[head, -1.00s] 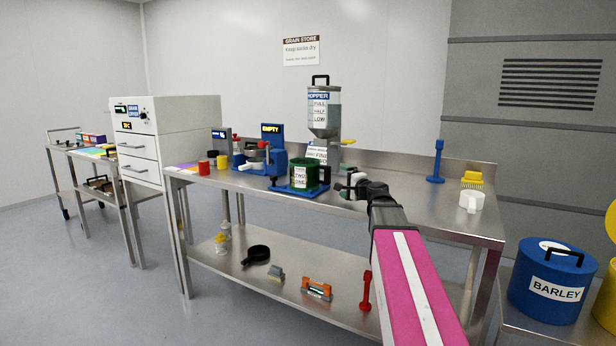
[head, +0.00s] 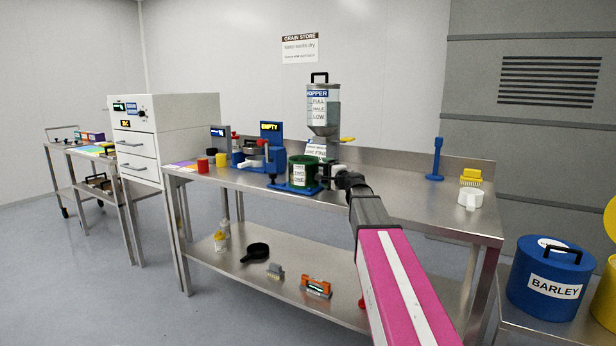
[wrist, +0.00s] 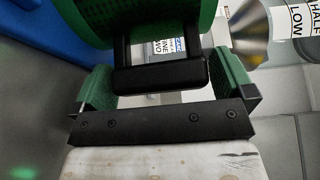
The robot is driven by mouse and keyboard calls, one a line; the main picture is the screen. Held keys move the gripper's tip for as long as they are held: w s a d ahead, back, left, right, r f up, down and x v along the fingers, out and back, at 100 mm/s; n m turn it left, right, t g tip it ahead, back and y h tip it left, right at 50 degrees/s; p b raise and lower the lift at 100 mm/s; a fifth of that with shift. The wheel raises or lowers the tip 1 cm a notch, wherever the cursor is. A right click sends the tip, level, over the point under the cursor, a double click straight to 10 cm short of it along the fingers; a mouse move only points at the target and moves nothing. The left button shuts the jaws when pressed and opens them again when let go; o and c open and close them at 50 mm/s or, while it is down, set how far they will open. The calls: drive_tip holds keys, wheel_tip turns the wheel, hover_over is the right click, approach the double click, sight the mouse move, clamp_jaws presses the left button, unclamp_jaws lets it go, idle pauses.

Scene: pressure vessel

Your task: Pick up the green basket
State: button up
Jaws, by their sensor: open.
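The green basket (head: 299,173), round with a white label, stands on a blue base on the steel table in the head view. My gripper (head: 325,172) is at its right side. In the wrist view the green basket (wrist: 190,18) fills the top, and its black handle (wrist: 160,76) lies between my gripper's green-padded fingers (wrist: 163,88). The fingers are open, with a gap on each side of the handle.
A hopper (head: 322,105) stands behind the basket, and a blue device (head: 273,150) is at its left. Tabletop between is clear.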

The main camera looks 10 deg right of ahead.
drive_tip(key=shift+w, duration=0.1)
drive_tip(key=c, duration=1.1)
drive_tip(key=shift+r, duration=0.1)
